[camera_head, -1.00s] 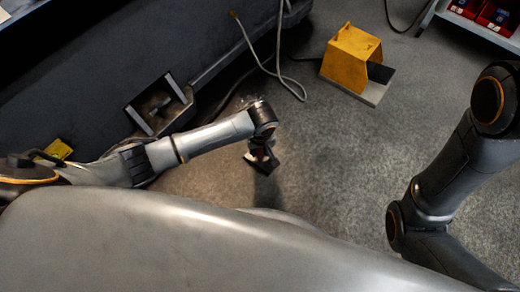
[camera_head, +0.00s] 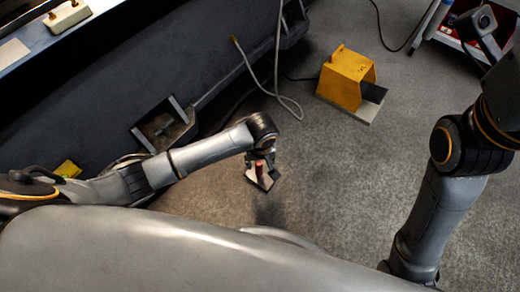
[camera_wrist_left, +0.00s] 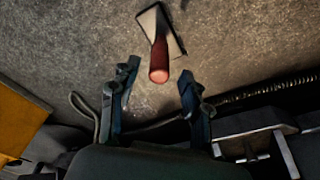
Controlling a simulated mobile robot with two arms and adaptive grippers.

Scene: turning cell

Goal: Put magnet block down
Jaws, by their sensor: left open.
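The magnet block has a flat dark plate with a pale edge (camera_head: 264,182) and a red round handle (camera_wrist_left: 159,62). In the head view it shows just under my left gripper (camera_head: 262,160), above or on the grey floor; I cannot tell which. In the left wrist view my left gripper (camera_wrist_left: 158,80) is open, one finger on each side of the handle's near end, with gaps on both sides. The plate (camera_wrist_left: 171,28) shows farther off, behind the handle. My right arm stands at the right of the head view; its gripper does not clearly show.
A yellow foot-pedal housing (camera_head: 346,74) stands on the floor at upper centre. A grey cable (camera_head: 262,82) hangs by the dark machine base (camera_head: 110,95). An open metal box (camera_head: 163,125) sits at the base. A cart with red bins (camera_head: 465,38) is at upper right. The middle floor is clear.

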